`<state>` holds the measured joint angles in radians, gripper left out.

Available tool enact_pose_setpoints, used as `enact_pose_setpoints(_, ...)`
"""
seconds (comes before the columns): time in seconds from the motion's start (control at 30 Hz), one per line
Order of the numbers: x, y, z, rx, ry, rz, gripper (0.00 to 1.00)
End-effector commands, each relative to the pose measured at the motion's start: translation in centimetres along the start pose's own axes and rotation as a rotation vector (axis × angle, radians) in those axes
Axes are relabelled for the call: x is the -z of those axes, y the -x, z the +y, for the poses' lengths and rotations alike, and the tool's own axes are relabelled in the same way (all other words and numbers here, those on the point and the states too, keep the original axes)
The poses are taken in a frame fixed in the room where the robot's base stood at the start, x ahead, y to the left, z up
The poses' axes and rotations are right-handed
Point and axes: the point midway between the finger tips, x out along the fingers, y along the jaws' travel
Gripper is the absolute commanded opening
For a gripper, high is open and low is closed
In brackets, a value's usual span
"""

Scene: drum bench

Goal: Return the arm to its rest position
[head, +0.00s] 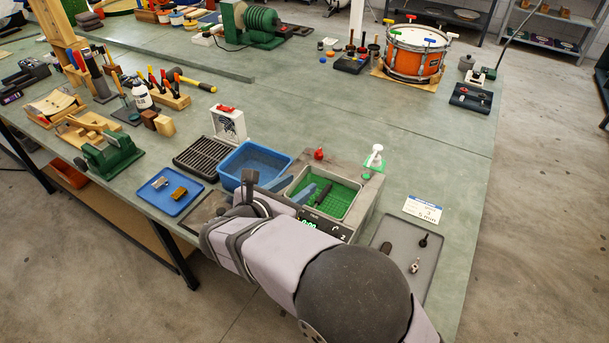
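My arm reaches in from the bottom right and bends over the front edge of the bench. My gripper (298,186) is at the near side of a grey unit with a green-lined tray (346,207). Its two blue-grey fingers look apart, with nothing seen between them. A dark-handled tool (323,194) lies in the green tray, to the right of the fingers. The wrist hides part of the bench's front edge and part of the unit.
A blue bin (250,155) stands just behind the gripper. A red knob (319,154) and a white-topped post (375,155) rise behind the green tray. A grey tray (394,237) lies right. The bench middle (300,105) is clear.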

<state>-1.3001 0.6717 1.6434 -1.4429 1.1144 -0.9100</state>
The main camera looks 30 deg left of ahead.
Motion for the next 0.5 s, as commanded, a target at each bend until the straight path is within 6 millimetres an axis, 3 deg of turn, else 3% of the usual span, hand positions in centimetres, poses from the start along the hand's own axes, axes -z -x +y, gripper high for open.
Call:
enact_pose_setpoints(0.17, -0.1, -0.2, -0.4, 0.008, -0.005, 0.007, 0.4)
enact_pose_setpoints(0.27, -0.3, -0.9, -1.9, 0.035, -0.025, 0.036, 0.4)
enact_pose_setpoints(0.37, -0.6, -2.1, -4.9, 0.09, -0.071, 0.095, 0.4)
enact_pose_setpoints(0.5, -0.8, -3.8, -11.4, 0.208, -0.188, 0.219, 0.4)
